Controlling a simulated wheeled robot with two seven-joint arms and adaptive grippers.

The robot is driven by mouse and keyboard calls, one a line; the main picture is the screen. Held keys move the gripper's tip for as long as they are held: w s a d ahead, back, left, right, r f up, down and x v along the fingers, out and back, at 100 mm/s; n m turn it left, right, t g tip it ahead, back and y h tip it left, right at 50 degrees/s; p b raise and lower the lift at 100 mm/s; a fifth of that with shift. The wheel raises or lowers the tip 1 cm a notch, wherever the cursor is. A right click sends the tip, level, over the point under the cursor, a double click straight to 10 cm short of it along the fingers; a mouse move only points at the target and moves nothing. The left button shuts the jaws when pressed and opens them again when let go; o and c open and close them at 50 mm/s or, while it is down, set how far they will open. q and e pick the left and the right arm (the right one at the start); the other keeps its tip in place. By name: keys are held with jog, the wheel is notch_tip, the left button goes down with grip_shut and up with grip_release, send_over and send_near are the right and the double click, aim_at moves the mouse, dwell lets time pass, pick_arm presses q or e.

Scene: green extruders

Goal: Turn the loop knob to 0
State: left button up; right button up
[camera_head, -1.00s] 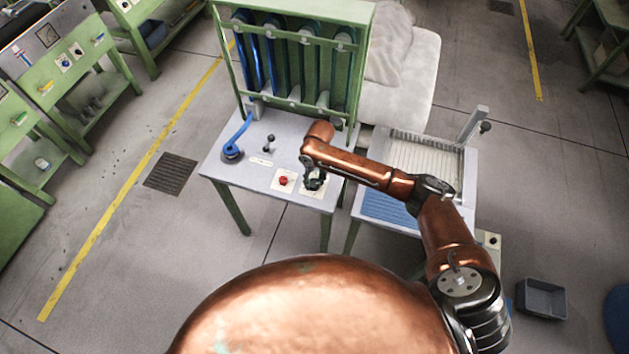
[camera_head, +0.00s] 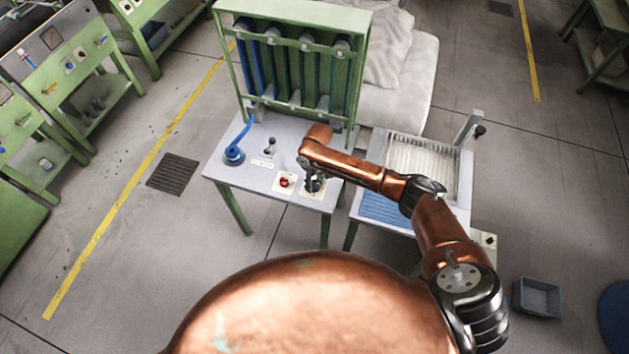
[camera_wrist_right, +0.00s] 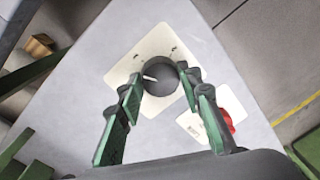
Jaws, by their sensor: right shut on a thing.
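The loop knob (camera_wrist_right: 161,75) is a dark round knob on a pale square plate (camera_wrist_right: 128,72) in the right wrist view. Its white pointer line points left there, and small marks show on the plate above and to the right. My right gripper (camera_wrist_right: 160,84) has its green fingers on both sides of the knob and is shut on it. In the head view the right gripper (camera_head: 313,184) is over the table's front right corner, mostly covering the knob. My left gripper is not in view.
A red button (camera_head: 284,182) sits just left of the knob; it also shows in the right wrist view (camera_wrist_right: 228,121). A blue hose (camera_head: 238,142) and a small dark lever (camera_head: 270,145) are farther back on the grey table (camera_head: 235,178). The green frame (camera_head: 290,14) stands behind.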

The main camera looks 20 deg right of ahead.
jog(key=n+p, duration=0.1)
jog(key=n, duration=0.1)
jog(key=shift+r+n, duration=0.1)
jog(key=shift+n, duration=0.3)
jog(key=n+p, duration=0.1)
jog(key=n, duration=0.1)
jog(key=shift+n, duration=0.4)
jog(key=n, duration=0.3)
jog(key=shift+a+p, duration=0.1)
jog(key=shift+p, duration=0.3)
jog(key=shift+n+h, duration=0.3)
jog(key=shift+n, duration=1.3)
jog(key=o, duration=1.2)
jog(key=shift+w, duration=0.1)
jog(key=shift+c, duration=0.2)
notch_tip(320, 180, up, 12)
jog(key=shift+w, duration=0.4)
